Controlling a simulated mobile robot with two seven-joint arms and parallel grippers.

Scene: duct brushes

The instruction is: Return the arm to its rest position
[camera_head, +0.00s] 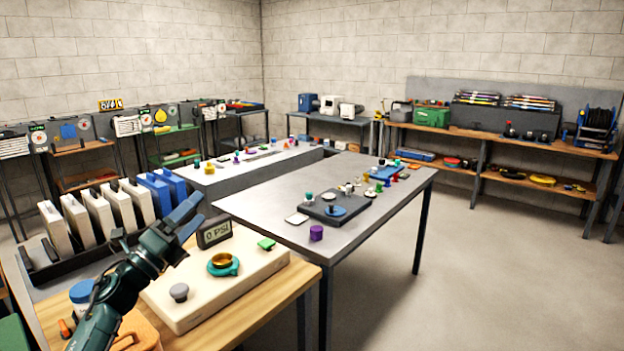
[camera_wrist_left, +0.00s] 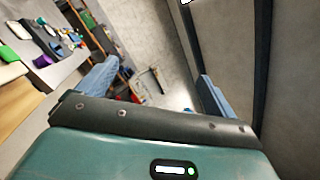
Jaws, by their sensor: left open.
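My left arm comes in from the lower left in the head view. Its gripper (camera_head: 190,216) is raised above the wooden bench, with its two blue fingers apart and nothing between them. In the left wrist view the gripper (camera_wrist_left: 157,84) also shows its blue fingers spread wide, with only the distant room between them. Close by in the head view is a cream panel (camera_head: 188,308) with a teal and gold knob (camera_head: 223,264), a grey button and a green switch. The gripper is apart from the panel. My right arm is not in view.
A gauge reading 0 PSI (camera_head: 214,232) stands behind the panel. A rack of white and blue upright cases (camera_head: 100,212) is close to the left arm. A grey table (camera_head: 260,207) with small parts stands beyond. The floor at the right (camera_head: 480,270) is clear.

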